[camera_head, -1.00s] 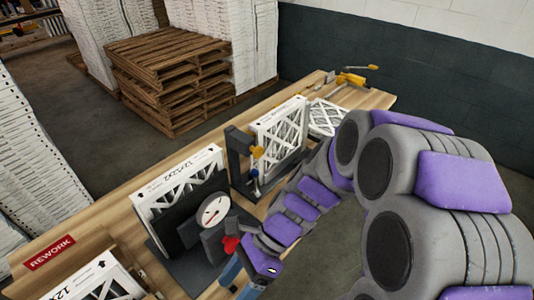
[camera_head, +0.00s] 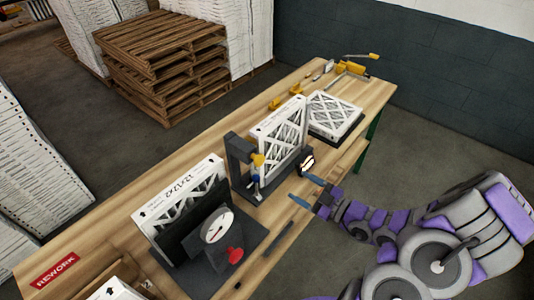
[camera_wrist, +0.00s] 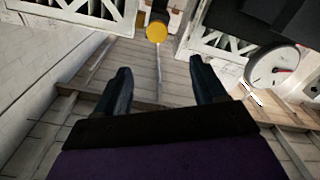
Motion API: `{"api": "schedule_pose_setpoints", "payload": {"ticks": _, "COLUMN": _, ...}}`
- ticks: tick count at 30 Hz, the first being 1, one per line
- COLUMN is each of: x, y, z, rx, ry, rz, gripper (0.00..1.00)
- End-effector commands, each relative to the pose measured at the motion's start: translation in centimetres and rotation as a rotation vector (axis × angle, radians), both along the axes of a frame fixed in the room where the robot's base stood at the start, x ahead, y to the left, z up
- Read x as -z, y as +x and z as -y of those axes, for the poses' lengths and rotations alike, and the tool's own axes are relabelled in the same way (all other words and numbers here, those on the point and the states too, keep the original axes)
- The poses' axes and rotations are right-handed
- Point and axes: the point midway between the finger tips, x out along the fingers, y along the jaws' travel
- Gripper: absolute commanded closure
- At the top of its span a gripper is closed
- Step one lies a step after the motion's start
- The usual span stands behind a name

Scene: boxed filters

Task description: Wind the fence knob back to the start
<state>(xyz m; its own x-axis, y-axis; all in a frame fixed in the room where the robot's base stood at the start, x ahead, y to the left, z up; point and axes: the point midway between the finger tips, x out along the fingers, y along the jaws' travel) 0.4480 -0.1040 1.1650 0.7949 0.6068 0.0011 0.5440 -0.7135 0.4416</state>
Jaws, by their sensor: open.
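A red knob (camera_head: 235,255) sticks out from the front of a dark fixture (camera_head: 190,277), below a round white dial (camera_head: 217,226). I cannot tell for sure that it is the fence knob. A boxed filter (camera_head: 165,215) stands upright behind the fixture's dark plate. My gripper (camera_head: 306,190) is open and empty, to the right of the red knob and well apart from it. Its two blue fingers are spread in the wrist view (camera_wrist: 160,85). The dial also shows there (camera_wrist: 272,68), at the right; I cannot make out the red knob there.
A dark frame with a yellow knob (camera_head: 258,160) stands mid-bench by another upright filter (camera_head: 283,130). A flat filter (camera_head: 334,113) and yellow tools (camera_head: 350,71) lie farther along. A red REWORK sign (camera_head: 55,269) marks the near left. The floor right of the bench is open.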

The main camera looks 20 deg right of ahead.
Motion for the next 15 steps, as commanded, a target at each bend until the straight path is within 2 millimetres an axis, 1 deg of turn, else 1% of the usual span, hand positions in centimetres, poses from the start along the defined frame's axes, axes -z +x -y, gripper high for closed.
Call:
{"api": "schedule_pose_setpoints", "payload": {"ticks": 2, "x": 0.3, "y": 0.1, "z": 0.4, "rx": 0.023, "ry": 0.033, "rz": -0.024, "gripper": 0.29}}
{"api": "schedule_pose_setpoints", "payload": {"ticks": 5, "x": 0.4, "y": 0.5, "z": 0.3, "rx": 0.026, "ry": 0.043, "rz": -0.032, "gripper": 0.29}}
{"api": "schedule_pose_setpoints", "payload": {"ticks": 8, "x": 0.4, "y": 1.2, "z": -0.3, "rx": 0.023, "ry": 0.04, "rz": -0.03, "gripper": 0.29}}
{"api": "schedule_pose_setpoints", "payload": {"ticks": 15, "x": 0.4, "y": 4.0, "z": -2.0, "rx": 0.021, "ry": 0.04, "rz": -0.028, "gripper": 0.29}}
